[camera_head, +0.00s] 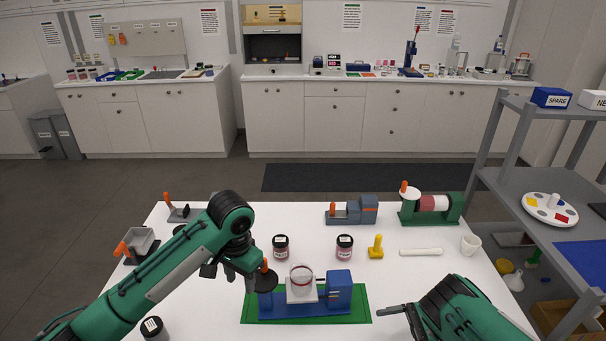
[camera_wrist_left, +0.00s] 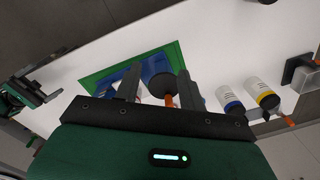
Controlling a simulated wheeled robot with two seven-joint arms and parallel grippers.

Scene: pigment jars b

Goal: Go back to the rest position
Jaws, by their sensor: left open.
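My left gripper (camera_head: 231,279) is open, left of the blue device (camera_head: 338,289) on the green mat (camera_head: 362,312). A dark round disc (camera_head: 265,281) with an orange handle stands at the device's left end, close to my fingers. In the left wrist view the disc (camera_wrist_left: 160,83) shows beyond and between my two spread fingers (camera_wrist_left: 156,86); I see no grip on it. A clear jar with a red ring (camera_head: 301,276) sits on the device's white block. My right gripper (camera_head: 394,311) is right of the mat, apart from the things; its opening is unclear.
Another jar (camera_head: 153,328) is beside my left arm. A grey shelf (camera_head: 520,185) stands right of the table.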

